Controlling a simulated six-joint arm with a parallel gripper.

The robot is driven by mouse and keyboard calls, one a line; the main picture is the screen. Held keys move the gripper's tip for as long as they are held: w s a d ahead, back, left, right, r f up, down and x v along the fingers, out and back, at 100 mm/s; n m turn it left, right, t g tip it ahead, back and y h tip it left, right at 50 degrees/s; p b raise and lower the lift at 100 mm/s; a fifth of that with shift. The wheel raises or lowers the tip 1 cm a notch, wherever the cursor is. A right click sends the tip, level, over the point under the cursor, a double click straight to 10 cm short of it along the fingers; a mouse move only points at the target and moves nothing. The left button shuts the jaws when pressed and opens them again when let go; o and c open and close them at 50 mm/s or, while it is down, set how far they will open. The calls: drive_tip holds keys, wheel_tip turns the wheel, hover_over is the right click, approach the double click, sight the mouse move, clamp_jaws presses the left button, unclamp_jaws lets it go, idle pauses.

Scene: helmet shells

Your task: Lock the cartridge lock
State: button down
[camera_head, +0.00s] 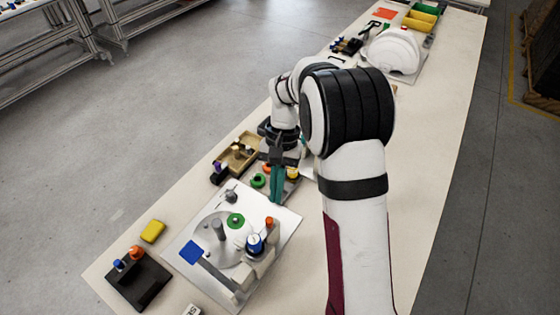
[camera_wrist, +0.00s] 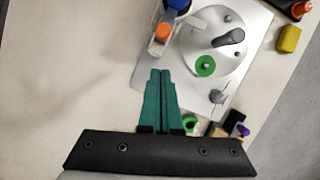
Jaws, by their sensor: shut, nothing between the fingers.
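A white plate (camera_head: 186,236) on the table carries a light-grey disc (camera_head: 207,258) with a grey post (camera_head: 219,229) and a green ring (camera_head: 236,220). In the wrist view the ring (camera_wrist: 205,66) lies on the disc, and the post (camera_wrist: 230,38) looks dark grey. A blue-and-white cylinder (camera_head: 255,244) and an orange-capped part (camera_wrist: 163,32) stand at one plate edge. A small grey knob (camera_wrist: 217,96) sits near a corner. I cannot tell which part is the cartridge lock. My gripper (camera_wrist: 160,72) is shut and empty, its teal fingers pointing down near the plate edge.
A wooden tray (camera_head: 232,168) and green and orange round parts lie behind the plate. A yellow block (camera_head: 152,232) and a black holder (camera_head: 139,283) with blue and orange pegs are at the left. A white helmet shell (camera_head: 394,50) stands at the far end. Bare table lies to the right.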

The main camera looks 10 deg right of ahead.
drive_tip(key=v, duration=1)
drive_tip(key=shift+w, duration=0.2)
drive_tip(key=shift+d, duration=0.1)
